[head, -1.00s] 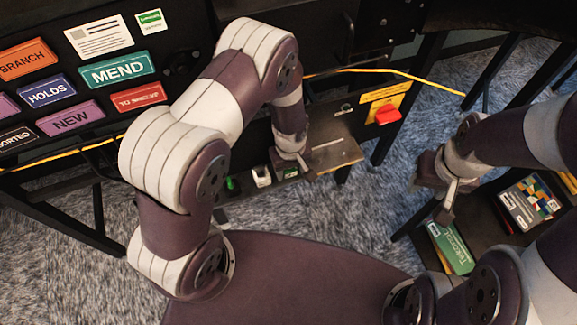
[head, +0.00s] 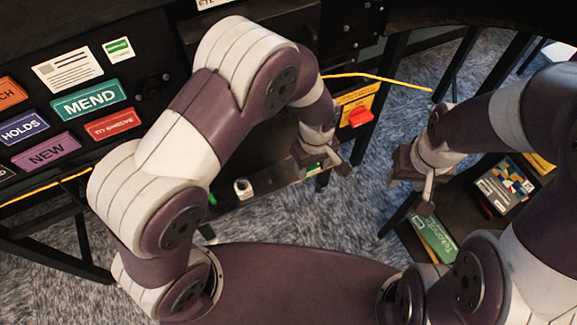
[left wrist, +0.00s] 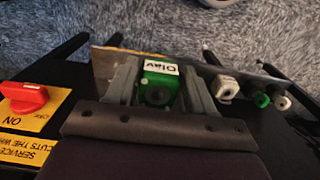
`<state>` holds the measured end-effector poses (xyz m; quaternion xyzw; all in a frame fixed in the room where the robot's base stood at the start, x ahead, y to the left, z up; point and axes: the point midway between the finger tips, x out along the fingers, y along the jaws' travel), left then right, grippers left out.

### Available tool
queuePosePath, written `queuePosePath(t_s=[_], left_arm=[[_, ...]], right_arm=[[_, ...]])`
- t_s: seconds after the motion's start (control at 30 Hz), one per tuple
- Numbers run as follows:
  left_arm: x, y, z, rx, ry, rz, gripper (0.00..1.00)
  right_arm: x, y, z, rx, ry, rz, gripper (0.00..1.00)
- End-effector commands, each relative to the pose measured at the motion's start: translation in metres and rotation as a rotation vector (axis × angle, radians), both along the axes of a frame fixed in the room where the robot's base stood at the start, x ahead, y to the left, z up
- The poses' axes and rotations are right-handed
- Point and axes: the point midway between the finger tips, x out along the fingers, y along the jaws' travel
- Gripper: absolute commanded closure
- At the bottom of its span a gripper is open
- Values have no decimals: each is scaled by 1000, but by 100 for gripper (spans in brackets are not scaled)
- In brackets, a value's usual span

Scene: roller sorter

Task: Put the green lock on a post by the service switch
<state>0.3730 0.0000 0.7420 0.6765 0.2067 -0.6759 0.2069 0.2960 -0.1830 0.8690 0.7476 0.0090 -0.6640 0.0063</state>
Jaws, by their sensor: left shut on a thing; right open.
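My left gripper (head: 325,163) is shut on the green lock (head: 313,167), near the right end of the shelf. In the left wrist view the green lock (left wrist: 158,92) sits between the two fingers, with a white tag reading "Olav" on it. The service switch (head: 360,117) is a red knob on a yellow plate, just above and right of the left gripper. It also shows at the left of the left wrist view (left wrist: 24,98), beside the word "ON". I cannot make out the posts by it. My right gripper (head: 411,190) is open and empty, over the right-hand shelf.
A white piece (head: 244,189) and a green piece (head: 212,198) stand along the shelf to the left. The left wrist view shows a white piece (left wrist: 228,87) and a green one (left wrist: 262,100) there. A green box (head: 436,238) and a book (head: 507,184) lie on the right.

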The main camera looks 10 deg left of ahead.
Motion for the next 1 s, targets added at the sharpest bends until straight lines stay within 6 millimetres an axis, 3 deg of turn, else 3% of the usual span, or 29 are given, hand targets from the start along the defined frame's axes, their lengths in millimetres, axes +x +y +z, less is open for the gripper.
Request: queuePosePath(t_s=[0.17,0.6,1.0], left_arm=[[0,-12,15,-1,-1,0,82],[0,-12,52,0,0,1,82],[1,-9,50,0,0,9,82]], right_arm=[[0,0,8,0,0,0,53],[0,0,44,0,0,0,53],[0,0,42,0,0,0,53]])
